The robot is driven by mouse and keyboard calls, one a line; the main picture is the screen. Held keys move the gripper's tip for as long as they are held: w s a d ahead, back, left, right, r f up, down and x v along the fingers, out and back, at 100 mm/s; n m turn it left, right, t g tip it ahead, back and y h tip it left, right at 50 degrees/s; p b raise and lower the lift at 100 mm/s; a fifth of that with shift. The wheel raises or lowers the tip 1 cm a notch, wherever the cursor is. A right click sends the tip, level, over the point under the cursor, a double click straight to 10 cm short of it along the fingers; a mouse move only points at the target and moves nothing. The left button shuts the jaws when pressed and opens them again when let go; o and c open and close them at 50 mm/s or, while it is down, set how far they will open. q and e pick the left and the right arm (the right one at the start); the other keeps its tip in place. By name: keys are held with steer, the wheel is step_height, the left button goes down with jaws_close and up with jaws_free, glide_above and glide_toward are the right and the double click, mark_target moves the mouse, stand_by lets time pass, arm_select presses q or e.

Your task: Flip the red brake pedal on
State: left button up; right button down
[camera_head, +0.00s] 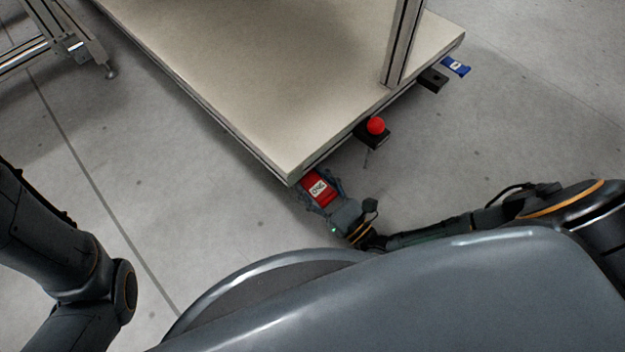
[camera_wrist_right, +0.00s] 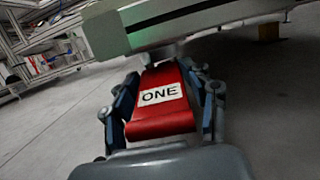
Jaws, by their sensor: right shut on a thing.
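The red brake pedal (camera_head: 320,188) sits at the near corner of the pale platform (camera_head: 262,151), low at its edge. It carries a white label, which reads "ONE" in the right wrist view (camera_wrist_right: 160,114). My right gripper (camera_head: 322,188) is shut on the pedal, with one finger along each side of it. In the right wrist view the fingers (camera_wrist_right: 163,100) flank the pedal, and its far end meets a mount under the platform edge. My left arm shows at the left of the head view, but its gripper is out of view.
A red ball-topped knob (camera_head: 376,126) on a black base stands along the platform's right edge. Further along are a black block (camera_head: 433,79) and a blue pedal (camera_head: 456,66). A metal post (camera_head: 401,42) rises from the platform. Open grey floor lies left and right.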

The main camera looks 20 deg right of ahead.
stand_by(0.3)
steer(key=c, duration=0.7)
jaws_free()
steer(key=shift+f, duration=0.1)
steer(key=shift+s+d+f, duration=0.1)
steer(key=shift+s+d, duration=0.05)
steer(key=shift+s, duration=0.15)
steer(key=r+v, duration=0.1)
steer(key=v, duration=0.7)
steer(key=r+v, duration=0.1)
steer(key=v, duration=0.3)
steer(key=shift+s+d+r, duration=0.15)
steer(key=shift+s+r, duration=0.2)
